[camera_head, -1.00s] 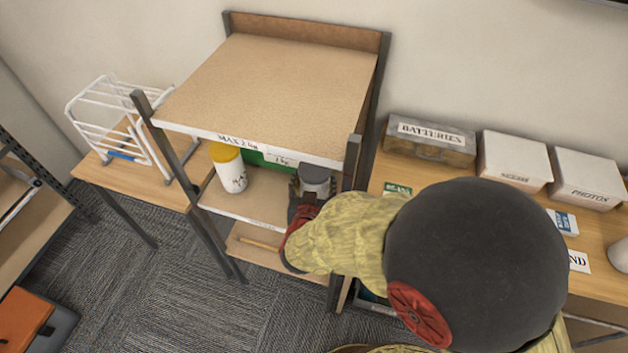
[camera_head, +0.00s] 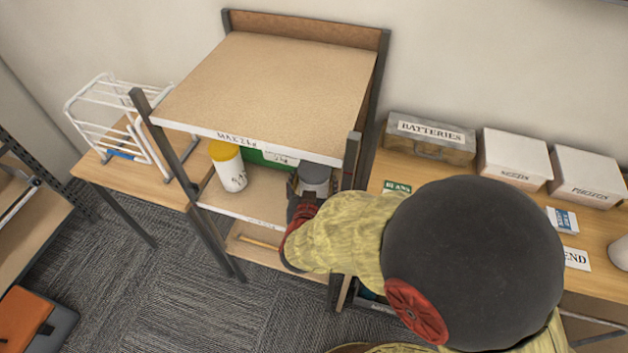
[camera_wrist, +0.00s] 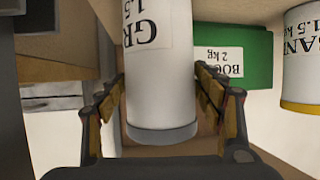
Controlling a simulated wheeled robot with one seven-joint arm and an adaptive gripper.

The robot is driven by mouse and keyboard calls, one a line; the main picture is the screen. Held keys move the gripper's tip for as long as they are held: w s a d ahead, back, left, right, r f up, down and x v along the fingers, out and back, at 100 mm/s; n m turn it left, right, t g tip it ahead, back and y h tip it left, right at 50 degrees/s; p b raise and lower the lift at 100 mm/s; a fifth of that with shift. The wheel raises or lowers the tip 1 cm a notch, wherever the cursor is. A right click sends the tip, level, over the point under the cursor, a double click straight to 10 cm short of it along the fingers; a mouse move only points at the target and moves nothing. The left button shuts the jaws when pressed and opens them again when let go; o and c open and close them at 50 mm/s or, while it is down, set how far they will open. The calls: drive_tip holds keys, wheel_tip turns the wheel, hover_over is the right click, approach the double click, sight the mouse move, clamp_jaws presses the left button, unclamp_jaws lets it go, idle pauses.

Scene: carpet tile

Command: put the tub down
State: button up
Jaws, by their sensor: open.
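The tub is white with a grey lid and a label reading "GR… 1.5". It (camera_head: 314,181) is at the right side of the rack's middle shelf (camera_head: 245,203), under the top board, and looks upright. In the wrist view the tub (camera_wrist: 160,75) appears upside down between my fingers. My gripper (camera_wrist: 160,98) is open, with one finger on each side of the tub, very close to its wall. I cannot tell whether either finger touches it. The tub's base is hidden, and my gripper (camera_head: 303,200) partly covers it in the head view.
A yellow-lidded white tub (camera_head: 229,168) stands at the shelf's left. A green box (camera_head: 264,157) labelled 2 kg is behind. The rack's top board (camera_head: 275,85) overhangs the shelf, and a dark front post (camera_head: 350,165) stands close to my arm. Shelf between the tubs is clear.

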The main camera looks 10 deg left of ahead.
drive_tip(key=p+v, duration=0.4)
drive_tip(key=v, duration=0.8)
drive_tip(key=s+a+f+n+g+y, duration=0.3)
drive_tip(key=s+a+f+g, duration=0.4)
drive_tip(key=s, duration=0.3)
drive_tip(key=s+r+n+g, duration=0.1)
drive_tip(key=s+r+g, duration=0.1)
drive_tip(key=s+g, duration=0.25)
drive_tip(key=w+d+r+m+t+h, duration=0.1)
drive_tip(key=d+r, duration=0.6)
drive_tip(key=d, duration=0.5)
drive_tip(key=w+d+r+m+t+h, duration=0.1)
drive_tip(key=w+d+r+m+h, duration=0.1)
drive_tip(key=d+r, duration=0.6)
drive_tip(key=w+d+r+m+t+h, duration=0.1)
drive_tip(key=d+r, duration=0.7)
drive_tip(key=d, duration=0.9)
drive_tip(key=shift+w+m+t+h, duration=0.15)
drive_tip(key=shift+m+t+h, duration=0.2)
drive_tip(key=shift+m, duration=0.35)
